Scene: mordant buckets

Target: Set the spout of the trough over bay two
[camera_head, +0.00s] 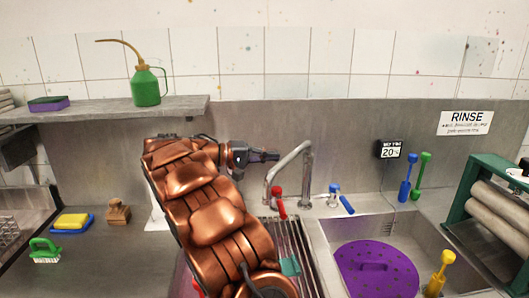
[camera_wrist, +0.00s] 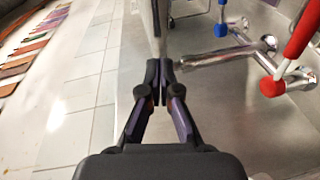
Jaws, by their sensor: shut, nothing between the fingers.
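The spout (camera_head: 300,160) is a chrome swan-neck pipe in the head view, rising behind the sink and bending over at the top. In the wrist view a pale metal upright, likely the same spout (camera_wrist: 157,28), stands just beyond my fingertips. My gripper (camera_head: 273,156) is shut and empty, beside the spout's bend on its left. Its closed fingertips also show in the wrist view (camera_wrist: 164,72); I cannot tell whether they touch the pipe. A ridged metal bay (camera_head: 300,240) lies below, partly hidden by my arm. A basin (camera_head: 400,228) lies to its right. No bay number is readable.
A red-handled tap (camera_head: 279,203) and a blue-handled tap (camera_head: 342,199) flank the spout's base. A purple perforated disc (camera_head: 377,270) and yellow plunger (camera_head: 440,273) occupy the basin. A green-framed roller device (camera_head: 490,205) stands right. A shelf (camera_head: 110,110) holds a green can (camera_head: 145,87).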

